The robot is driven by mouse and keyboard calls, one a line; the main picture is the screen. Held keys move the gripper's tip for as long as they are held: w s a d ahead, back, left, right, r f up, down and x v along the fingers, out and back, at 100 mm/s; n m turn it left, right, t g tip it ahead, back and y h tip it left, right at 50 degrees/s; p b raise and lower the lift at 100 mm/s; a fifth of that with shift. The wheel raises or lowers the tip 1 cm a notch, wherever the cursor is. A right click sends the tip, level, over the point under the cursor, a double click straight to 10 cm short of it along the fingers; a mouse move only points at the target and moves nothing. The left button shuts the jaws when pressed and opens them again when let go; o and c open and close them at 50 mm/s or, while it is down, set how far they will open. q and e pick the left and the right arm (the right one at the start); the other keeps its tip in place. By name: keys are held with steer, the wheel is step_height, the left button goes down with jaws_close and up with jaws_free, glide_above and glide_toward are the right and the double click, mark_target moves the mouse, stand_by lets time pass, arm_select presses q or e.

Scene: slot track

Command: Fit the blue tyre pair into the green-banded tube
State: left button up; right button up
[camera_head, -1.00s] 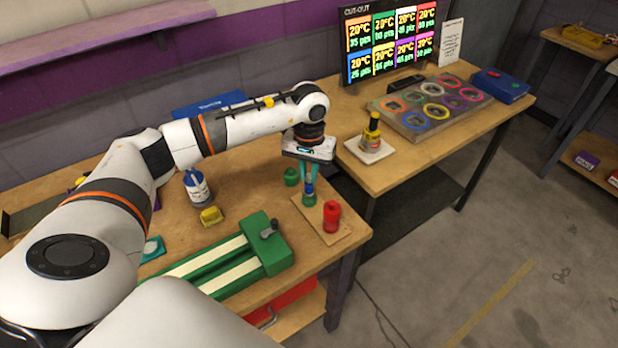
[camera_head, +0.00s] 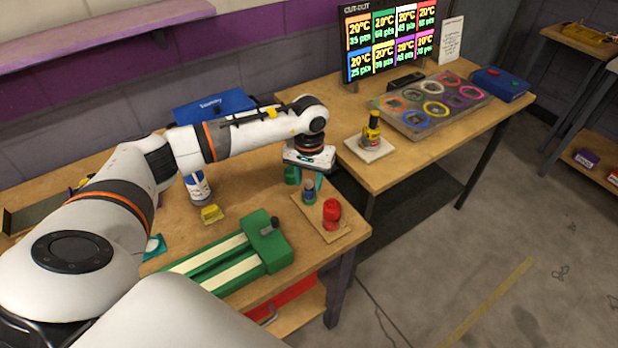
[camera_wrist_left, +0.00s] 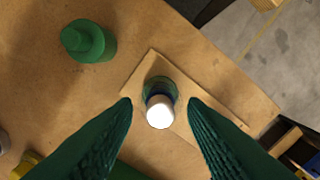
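On a wooden board (camera_head: 318,224) stands a small upright piece with a green band at its base, the green-banded tube (camera_wrist_left: 158,82). A dark blue part (camera_wrist_left: 157,98) with a bright pale round top sits in its mouth; in the head view the blue shows (camera_head: 309,188) too. How deep the blue part sits, I cannot tell. My left gripper (camera_head: 307,184) is over it, pointing down. In the wrist view its green fingers (camera_wrist_left: 160,108) are spread to either side, with a gap from the piece on both sides. My right gripper is not in view.
A green vice-like fixture (camera_head: 267,245), a yellow block (camera_head: 211,214) and a blue-white bottle (camera_head: 197,187) are to the left.

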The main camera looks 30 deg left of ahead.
mark_target(309, 182)
arm_select(q)
steer(key=shift+r, duration=0.25)
step_height(309, 182, up, 12)
steer(key=b, duration=0.3)
steer(key=shift+f, duration=0.15)
